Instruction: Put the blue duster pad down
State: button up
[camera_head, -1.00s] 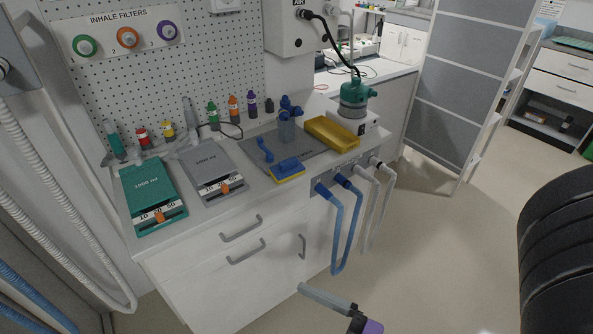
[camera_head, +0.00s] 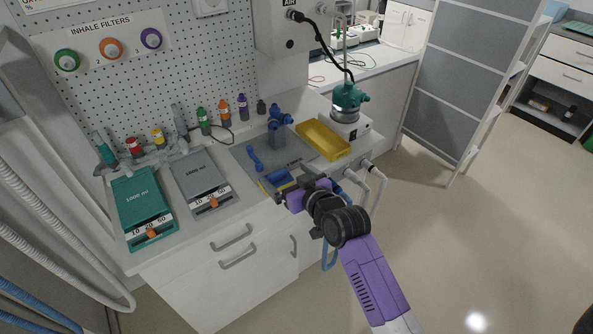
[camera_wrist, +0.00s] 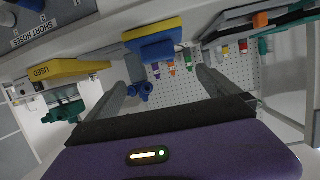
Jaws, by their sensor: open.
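The blue duster pad (camera_head: 278,178), blue on top with a yellow underside, lies on the counter at the front edge of the grey mat. My gripper (camera_head: 297,184) is low over the counter's front edge, just right of the pad, and hides part of it. In the wrist view the pad (camera_wrist: 155,42) lies beyond and between the two spread, empty finger tips. My gripper (camera_wrist: 165,70) is open there, with no visible contact with the pad.
A yellow tray (camera_head: 345,154), labelled USED in the wrist view (camera_wrist: 60,68), stands right of the grey mat (camera_head: 291,156). A blue clear-bodied part (camera_head: 278,132) and a small blue piece (camera_head: 254,160) are on the mat. Green (camera_head: 142,200) and grey (camera_head: 201,180) boxes stand left. Hoses hang at the counter front.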

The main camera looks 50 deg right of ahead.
aim_at(279, 178)
jog(key=shift+g+y, duration=0.4)
jog(key=shift+g, duration=0.1)
jog(key=shift+w+d+f+p, duration=0.25)
jog(key=shift+w+d+f, duration=0.05)
jog(key=shift+w+f, duration=0.7)
jog(key=shift+w+d+f+p, duration=0.35)
jog(key=shift+w+f, duration=0.55)
jog(key=shift+w, duration=0.15)
jog(key=shift+w+d+f+p, duration=0.2)
jog(key=shift+w+d+f, duration=0.1)
jog(key=shift+w+f, duration=0.7)
jog(key=shift+r, duration=0.1)
jog(key=c, duration=1.3)
jog(key=shift+o, duration=0.2)
jog(key=shift+r, duration=0.1)
